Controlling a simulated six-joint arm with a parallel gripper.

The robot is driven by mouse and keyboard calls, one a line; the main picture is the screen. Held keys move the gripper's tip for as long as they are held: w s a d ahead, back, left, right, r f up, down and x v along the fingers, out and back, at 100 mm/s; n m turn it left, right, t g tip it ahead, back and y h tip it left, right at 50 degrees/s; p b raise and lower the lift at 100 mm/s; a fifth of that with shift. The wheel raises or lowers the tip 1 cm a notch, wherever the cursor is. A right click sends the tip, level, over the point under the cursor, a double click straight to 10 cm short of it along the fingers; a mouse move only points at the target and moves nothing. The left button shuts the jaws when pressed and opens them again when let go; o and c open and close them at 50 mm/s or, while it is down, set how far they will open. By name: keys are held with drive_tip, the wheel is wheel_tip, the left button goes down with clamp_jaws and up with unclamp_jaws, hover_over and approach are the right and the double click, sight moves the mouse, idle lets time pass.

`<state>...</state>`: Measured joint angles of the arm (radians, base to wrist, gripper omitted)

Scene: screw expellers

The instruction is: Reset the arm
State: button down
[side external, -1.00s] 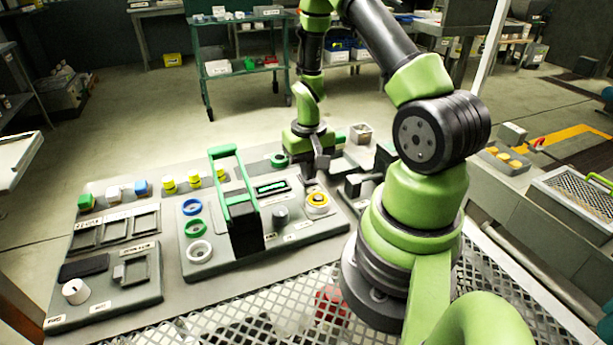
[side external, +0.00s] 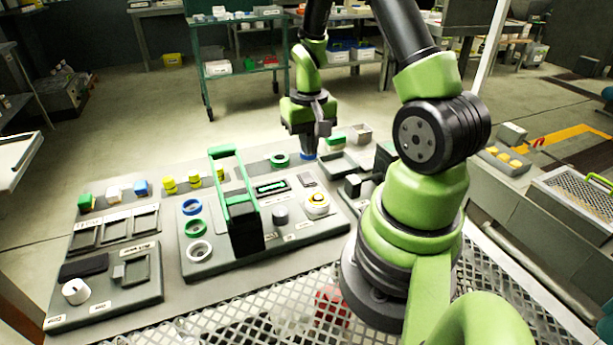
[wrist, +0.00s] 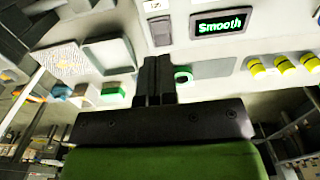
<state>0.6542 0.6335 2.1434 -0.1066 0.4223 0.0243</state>
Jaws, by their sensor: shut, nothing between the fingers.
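My gripper (side external: 322,130) hangs in the air above the back edge of the workbench. Its jaws are shut with nothing between them. In the wrist view the two dark fingers (wrist: 154,64) lie side by side, pointing toward the bench. In the wrist view the display (wrist: 219,25) reads "Smooth". A blue object (side external: 308,156) shows just below the gripper, partly hidden.
Blue (side external: 192,206), green (side external: 195,227) and white (side external: 198,250) rings sit on the panel's left. Several yellow cylinders (side external: 169,184) and small blocks (side external: 141,187) line the back left. Air above the bench is free.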

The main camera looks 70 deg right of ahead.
drive_tip(key=shift+r, duration=0.1)
drive_tip(key=w+a+r+n+t, duration=0.1)
drive_tip(key=a+r+t, duration=0.1)
drive_tip(key=a+r, duration=0.4)
drive_tip(key=a+r+n+t, duration=0.15)
drive_tip(key=a+r, duration=0.25)
drive_tip(key=r, duration=0.5)
drive_tip(key=s+a+r+n+t+y, duration=0.2)
drive_tip(key=s+a+r+t, duration=0.1)
drive_tip(key=s+a+r, duration=0.3)
drive_tip(key=s+a, duration=0.2)
drive_tip(key=a, duration=0.1)
drive_tip(key=shift+t, duration=0.35)
